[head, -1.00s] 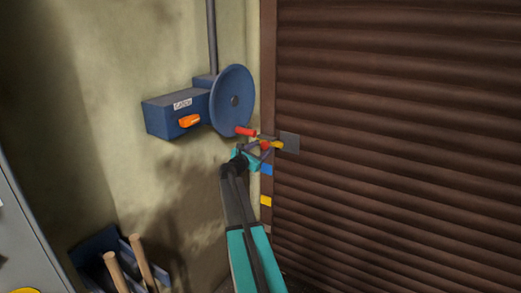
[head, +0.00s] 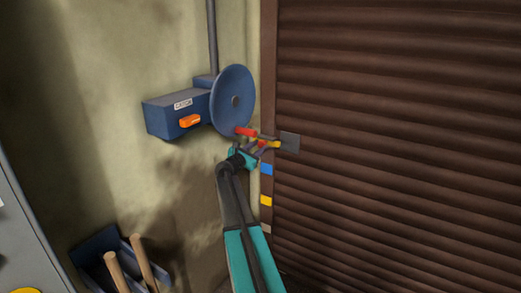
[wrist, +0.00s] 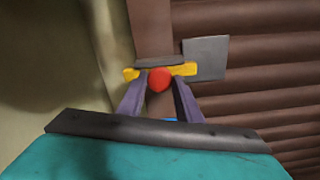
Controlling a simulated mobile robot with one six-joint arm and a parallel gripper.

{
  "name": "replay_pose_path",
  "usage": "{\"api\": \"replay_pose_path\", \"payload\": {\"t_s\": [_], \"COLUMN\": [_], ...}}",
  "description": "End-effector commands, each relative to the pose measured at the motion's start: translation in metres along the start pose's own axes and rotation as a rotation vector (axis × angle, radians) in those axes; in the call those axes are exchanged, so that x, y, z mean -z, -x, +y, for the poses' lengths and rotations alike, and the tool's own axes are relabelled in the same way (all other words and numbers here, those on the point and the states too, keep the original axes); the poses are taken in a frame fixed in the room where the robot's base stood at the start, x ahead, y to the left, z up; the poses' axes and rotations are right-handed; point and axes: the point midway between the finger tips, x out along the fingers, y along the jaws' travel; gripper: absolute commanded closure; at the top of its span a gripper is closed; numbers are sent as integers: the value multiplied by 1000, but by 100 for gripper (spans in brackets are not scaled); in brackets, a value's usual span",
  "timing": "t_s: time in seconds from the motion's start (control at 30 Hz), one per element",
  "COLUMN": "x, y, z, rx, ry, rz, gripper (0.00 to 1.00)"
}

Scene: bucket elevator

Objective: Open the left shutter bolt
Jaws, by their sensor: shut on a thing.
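The left shutter bolt is a yellow bar (head: 275,144) on the brown door frame at the shutter's left edge, beside a grey plate (head: 290,142). In the wrist view the yellow bar (wrist: 184,69) runs sideways behind a red knob (wrist: 159,79), under a dark grey bracket (wrist: 160,61). Its right end is close to or against the grey plate (wrist: 205,58). My gripper (head: 262,146) is at the bolt. In the wrist view its two fingers are on either side of the red knob, shut on it. The fingertips partly hide the bar.
A blue wheel (head: 233,100) with a red handle (head: 246,132) is just above and left of my gripper, on a blue box (head: 172,114) with an orange lever (head: 190,121). The brown shutter (head: 400,140) fills the right. A blue bin (head: 98,248) with wooden handles stands lower left.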

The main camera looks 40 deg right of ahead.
Motion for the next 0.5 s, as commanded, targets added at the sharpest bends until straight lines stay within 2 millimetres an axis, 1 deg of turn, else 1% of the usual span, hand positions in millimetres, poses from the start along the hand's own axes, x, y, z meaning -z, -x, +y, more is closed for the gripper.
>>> {"api": "replay_pose_path", "payload": {"t_s": [0.03, 0.23, 0.33, 0.5], "x": [3, 9, 11, 11], "y": [-1, -1, 0, 0], "z": [10, 32, 38, 39], "rx": [-3, -4, -4, -4], "ry": [-1, -1, -1, -1], "rz": [2, 2, 2, 2], "gripper": [100, 100, 100, 100]}}
